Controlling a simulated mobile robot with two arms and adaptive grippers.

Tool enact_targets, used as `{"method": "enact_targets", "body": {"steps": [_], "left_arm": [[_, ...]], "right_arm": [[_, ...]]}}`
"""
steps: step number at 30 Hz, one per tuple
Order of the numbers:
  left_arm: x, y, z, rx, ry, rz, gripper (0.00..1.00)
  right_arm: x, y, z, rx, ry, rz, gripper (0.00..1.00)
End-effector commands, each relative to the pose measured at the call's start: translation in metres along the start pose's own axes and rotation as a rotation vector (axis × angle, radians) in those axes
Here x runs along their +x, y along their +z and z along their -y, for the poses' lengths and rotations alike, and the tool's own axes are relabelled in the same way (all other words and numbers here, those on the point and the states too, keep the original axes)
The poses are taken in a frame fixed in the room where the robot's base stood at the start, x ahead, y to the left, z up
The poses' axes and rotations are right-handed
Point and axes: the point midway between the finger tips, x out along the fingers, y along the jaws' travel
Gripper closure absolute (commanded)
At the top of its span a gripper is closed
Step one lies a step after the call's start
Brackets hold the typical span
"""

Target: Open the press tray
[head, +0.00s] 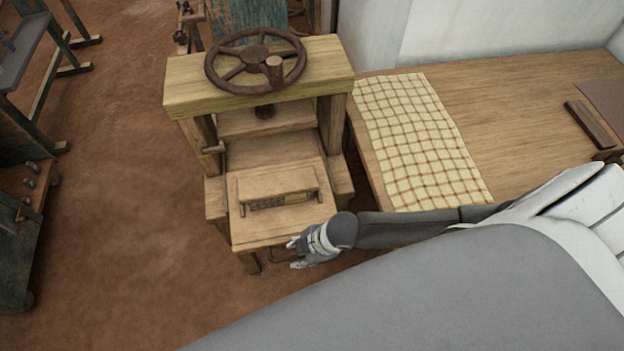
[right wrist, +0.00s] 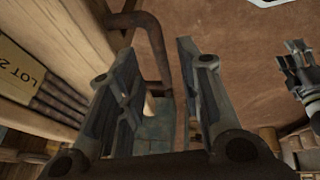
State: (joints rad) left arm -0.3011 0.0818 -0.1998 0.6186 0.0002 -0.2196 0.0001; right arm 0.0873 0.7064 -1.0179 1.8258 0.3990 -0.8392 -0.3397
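The wooden press (head: 258,80) stands left of centre in the head view, with a dark handwheel (head: 256,58) on top. Its light wooden tray (head: 250,228) is at the front; I cannot tell how far it is drawn out. My right gripper (head: 296,254) is at the tray's front right corner. In the right wrist view, its fingers (right wrist: 157,52) are apart, and the bent dark metal handle (right wrist: 150,38) shows in the gap between them. Contact with the handle is not clear. Another gripper, apparently my left (right wrist: 296,62), shows at that view's right edge; its finger opening is unclear.
A wooden block (head: 278,181) lies on the tray. A wooden table (head: 510,110) with a checked cloth (head: 415,130) stands to the right of the press. Dark wooden frames (head: 18,235) stand at the far left. The earth floor (head: 120,180) between them is clear.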

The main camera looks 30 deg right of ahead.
Motion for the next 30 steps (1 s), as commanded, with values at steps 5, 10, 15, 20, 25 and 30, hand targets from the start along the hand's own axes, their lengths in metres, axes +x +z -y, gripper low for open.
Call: {"method": "enact_targets", "body": {"steps": [5, 10, 15, 20, 25, 30], "left_arm": [[0.0, -0.001, -0.001, 0.0, 0.001, -0.002, 0.49], [0.0, -0.002, -0.001, 0.0, 0.001, -0.002, 0.49], [0.0, -0.002, -0.001, 0.0, 0.001, -0.002, 0.49], [0.0, -0.002, -0.001, 0.0, 0.002, -0.002, 0.49], [0.0, -0.002, -0.001, 0.0, 0.002, -0.003, 0.49], [0.0, -0.002, -0.002, 0.0, 0.002, -0.003, 0.49]], "right_arm": [[-0.033, 0.001, 0.0, -0.003, 0.001, 0.0, 0.66], [-0.063, 0.001, 0.0, -0.002, 0.0, 0.001, 0.66], [-0.085, 0.0, 0.0, -0.002, 0.0, 0.0, 0.66], [-0.094, 0.0, 0.0, -0.001, 0.0, 0.0, 0.66], [-0.096, 0.0, 0.0, 0.0, 0.0, 0.0, 0.66], [-0.096, 0.0, 0.0, 0.0, 0.0, 0.0, 0.66]]}}
